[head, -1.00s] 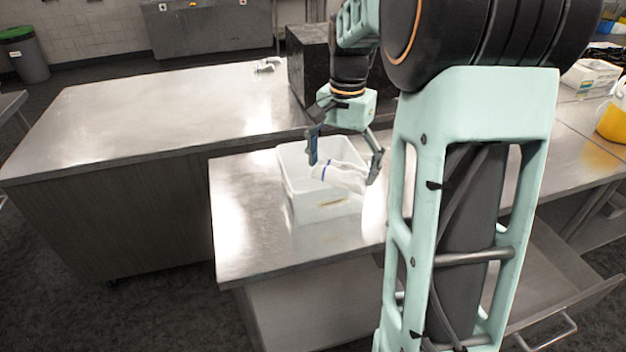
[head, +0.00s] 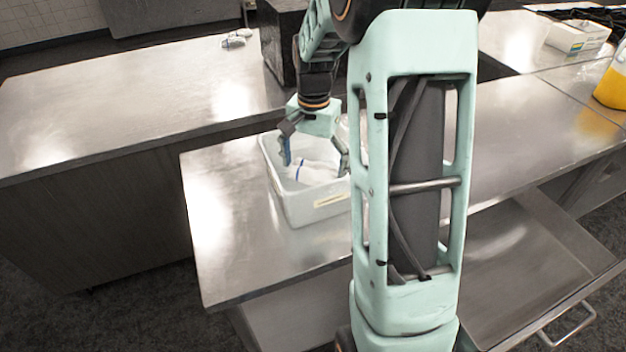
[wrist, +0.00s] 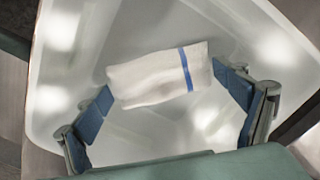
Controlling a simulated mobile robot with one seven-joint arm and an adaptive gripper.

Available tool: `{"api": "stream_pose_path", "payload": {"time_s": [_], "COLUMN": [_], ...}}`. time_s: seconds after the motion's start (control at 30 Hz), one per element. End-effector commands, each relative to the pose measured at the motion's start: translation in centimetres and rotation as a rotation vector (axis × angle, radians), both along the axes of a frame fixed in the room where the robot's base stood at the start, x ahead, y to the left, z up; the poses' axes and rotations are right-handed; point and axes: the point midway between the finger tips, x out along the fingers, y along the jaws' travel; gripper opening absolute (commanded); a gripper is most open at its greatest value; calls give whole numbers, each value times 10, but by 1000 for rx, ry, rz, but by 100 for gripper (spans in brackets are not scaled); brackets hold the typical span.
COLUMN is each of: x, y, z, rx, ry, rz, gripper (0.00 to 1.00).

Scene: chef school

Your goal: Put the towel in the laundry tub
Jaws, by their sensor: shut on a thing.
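The towel is white with a blue stripe (wrist: 150,77). In the wrist view it lies between the two blue fingertips of my gripper (wrist: 168,90), which is shut on it. The white laundry tub (head: 318,207) stands on the metal counter, and its inner walls surround the towel in the wrist view (wrist: 225,35). In the head view my gripper (head: 315,165) reaches down into the tub's opening with the towel (head: 316,174) inside the rim. The tub's right side is partly hidden by my arm. I cannot tell whether the towel touches the tub floor.
The metal counter (head: 225,245) has free room left of the tub. Another metal table (head: 130,105) lies behind it, with a small white item (head: 236,40) and a dark box (head: 281,45). A yellow jug (head: 612,85) and an open drawer (head: 530,255) are at right.

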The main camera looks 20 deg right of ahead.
Motion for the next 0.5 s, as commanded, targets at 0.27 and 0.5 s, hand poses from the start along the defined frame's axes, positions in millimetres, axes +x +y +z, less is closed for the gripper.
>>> {"api": "stream_pose_path", "payload": {"time_s": [0.27, 0.5], "x": [-1, 0], "y": [0, 0], "z": [-28, -43], "rx": [0, -1], "ry": [3, -2], "rz": [0, 1], "gripper": [67, 67]}}
